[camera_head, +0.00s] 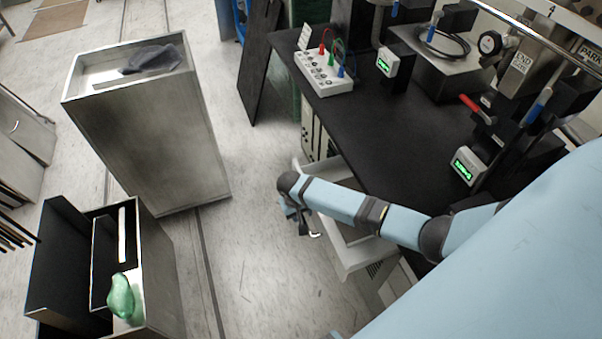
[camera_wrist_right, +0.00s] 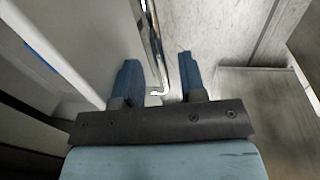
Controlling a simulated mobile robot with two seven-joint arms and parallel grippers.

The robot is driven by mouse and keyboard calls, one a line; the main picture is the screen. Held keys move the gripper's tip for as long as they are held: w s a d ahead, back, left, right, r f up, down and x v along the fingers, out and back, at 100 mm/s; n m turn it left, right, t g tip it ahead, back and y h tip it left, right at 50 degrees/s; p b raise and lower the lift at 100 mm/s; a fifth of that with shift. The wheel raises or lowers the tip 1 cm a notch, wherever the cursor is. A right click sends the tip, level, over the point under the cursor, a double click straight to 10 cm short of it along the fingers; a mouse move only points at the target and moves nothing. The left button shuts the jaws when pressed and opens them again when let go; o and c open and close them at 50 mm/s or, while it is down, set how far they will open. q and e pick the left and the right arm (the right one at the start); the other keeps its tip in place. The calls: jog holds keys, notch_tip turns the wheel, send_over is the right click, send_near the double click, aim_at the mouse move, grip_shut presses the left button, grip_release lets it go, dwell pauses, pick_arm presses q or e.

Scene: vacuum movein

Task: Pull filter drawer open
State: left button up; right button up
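The filter drawer (camera_head: 358,257) is a white box under the black bench, standing out from the cabinet front with its inside partly visible from above. My right arm crosses over it and hides part of it. My right gripper (camera_head: 304,222) is at the drawer's front, close to its metal handle (camera_head: 316,235). In the right wrist view the two blue fingers (camera_wrist_right: 158,85) are apart. The shiny handle bar (camera_wrist_right: 154,45) runs between them, with its bent end near the finger bases. I see no clear contact between fingers and handle. My left gripper is not in view.
The black bench (camera_head: 395,130) holds a white box with coloured leads (camera_head: 326,78) and gauges and valves. A tall metal cabinet (camera_head: 155,130) stands at left; an open bin with a green bag (camera_head: 122,297) is at lower left. The floor (camera_head: 260,280) before the drawer is clear.

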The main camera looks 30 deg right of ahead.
jog(key=shift+c, duration=0.2)
grip_shut()
jog(key=w+a+p, duration=0.1)
jog(key=a+p, duration=0.1)
jog(key=a, duration=0.4)
jog(key=shift+w+a, duration=0.3)
jog(key=shift+o, duration=0.2)
grip_release()
jog(key=shift+r, duration=0.1)
notch_tip(320, 180, up, 14)
jog(key=a, duration=0.2)
jog(key=shift+w+a+f+p, duration=0.25)
jog(key=shift+w+p, duration=0.05)
